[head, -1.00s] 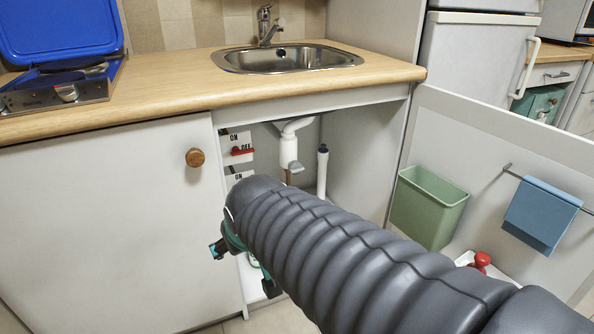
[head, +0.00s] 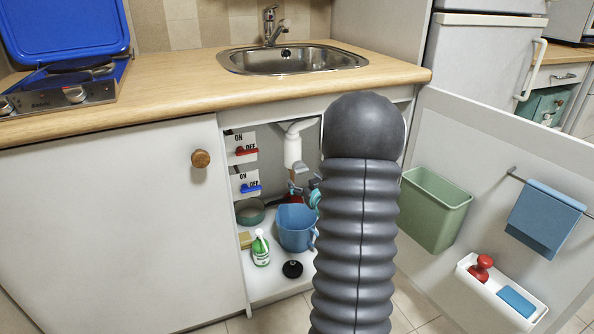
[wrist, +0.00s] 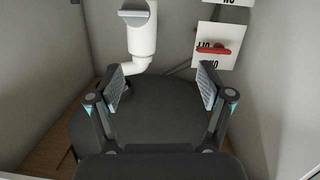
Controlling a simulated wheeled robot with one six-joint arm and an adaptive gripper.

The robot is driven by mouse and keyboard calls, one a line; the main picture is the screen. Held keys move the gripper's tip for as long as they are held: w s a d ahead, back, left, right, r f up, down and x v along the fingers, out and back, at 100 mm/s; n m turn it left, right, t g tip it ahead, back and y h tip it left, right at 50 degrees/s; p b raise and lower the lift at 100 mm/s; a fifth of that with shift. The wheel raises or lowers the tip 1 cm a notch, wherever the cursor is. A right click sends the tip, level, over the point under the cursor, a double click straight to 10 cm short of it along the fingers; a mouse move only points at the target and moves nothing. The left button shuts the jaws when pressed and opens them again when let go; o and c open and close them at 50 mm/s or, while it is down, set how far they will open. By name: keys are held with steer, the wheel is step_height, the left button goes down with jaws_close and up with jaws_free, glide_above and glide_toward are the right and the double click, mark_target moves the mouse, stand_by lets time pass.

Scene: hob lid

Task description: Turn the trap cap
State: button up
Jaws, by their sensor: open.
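The white sink trap (head: 292,150) hangs under the sink inside the open cabinet, with a grey piece that looks like the trap cap (head: 299,167) at its lower end. In the wrist view the white trap (wrist: 142,40) is at the top, left of centre, and the grey cap with its flat tab (wrist: 135,14) shows at the top edge. My gripper (wrist: 165,86) is open and empty, apart from the cap, which lies beyond its fingers toward the top of the picture. In the head view my arm hides most of my gripper (head: 314,192).
Red (head: 246,151) and blue (head: 250,188) valve handles sit on the cabinet's left wall. A blue bucket (head: 293,236), a green-white bottle (head: 260,250) and a black plunger-like item (head: 292,269) stand on its floor. The open door (head: 470,140) carries a green bin (head: 432,210).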

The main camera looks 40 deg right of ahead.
steer(key=t, duration=0.2)
glide_toward(302, 171)
steer(key=shift+m, duration=0.3)
steer(key=p+x, duration=0.1)
steer(key=x, duration=0.8)
steer(key=shift+w+d+r+p, duration=0.1)
steer(key=shift+w+d+p, duration=0.1)
steer(key=shift+p, duration=0.15)
steer(key=shift+a, duration=0.1)
steer(key=c, duration=1.2)
